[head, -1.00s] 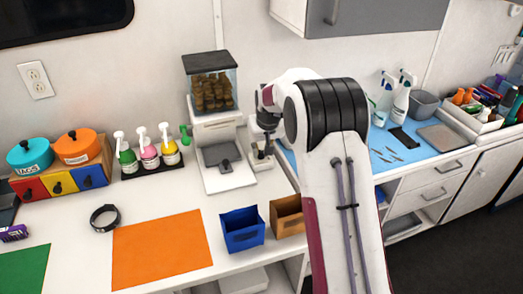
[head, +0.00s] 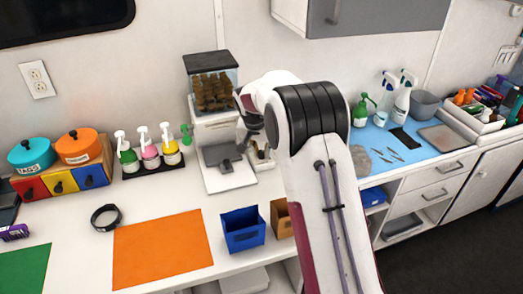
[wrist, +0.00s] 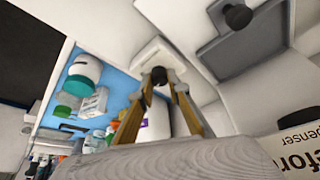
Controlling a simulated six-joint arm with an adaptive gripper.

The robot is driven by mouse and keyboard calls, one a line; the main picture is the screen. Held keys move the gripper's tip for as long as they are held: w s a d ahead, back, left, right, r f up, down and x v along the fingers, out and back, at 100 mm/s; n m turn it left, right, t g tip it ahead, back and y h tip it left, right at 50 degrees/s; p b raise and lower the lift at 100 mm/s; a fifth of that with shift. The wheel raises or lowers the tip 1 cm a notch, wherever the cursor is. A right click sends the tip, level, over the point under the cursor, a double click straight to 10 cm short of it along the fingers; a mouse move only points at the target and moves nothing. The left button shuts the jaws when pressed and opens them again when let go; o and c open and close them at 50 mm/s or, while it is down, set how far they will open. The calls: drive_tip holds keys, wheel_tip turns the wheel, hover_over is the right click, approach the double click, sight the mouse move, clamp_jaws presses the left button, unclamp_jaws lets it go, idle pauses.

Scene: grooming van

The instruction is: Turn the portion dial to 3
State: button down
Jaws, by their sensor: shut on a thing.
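The treat dispenser (head: 218,133) stands against the wall, with a clear hopper of brown treats (head: 213,92) and a grey tray (head: 217,156) on its front. A small white block (head: 264,158) stands just right of it, partly hidden by my arm; it also shows in the wrist view (wrist: 150,50). A dark knob (wrist: 158,74) shows at this block in the wrist view, between my fingertips. My gripper (wrist: 160,80) is shut on this knob, which appears to be the portion dial. The gripper (head: 243,148) is largely hidden in the head view. No dial numbers or pointer can be read.
A second black knob (wrist: 238,16) sits on the grey tray, close to the gripper. Pump bottles (head: 149,151) stand left of the dispenser. A blue bin (head: 242,230) and a brown bin (head: 282,219) stand in front. The orange mat (head: 160,249) is clear.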

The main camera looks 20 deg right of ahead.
drive_tip(key=shift+a+m+g+h, duration=0.1)
drive_tip(key=shift+m+g+h, duration=0.25)
drive_tip(key=shift+m, duration=1.15)
drive_tip(key=c, duration=1.9)
unclamp_jaws()
drive_tip(key=shift+v, duration=3.75)
drive_tip(key=shift+w, duration=0.1)
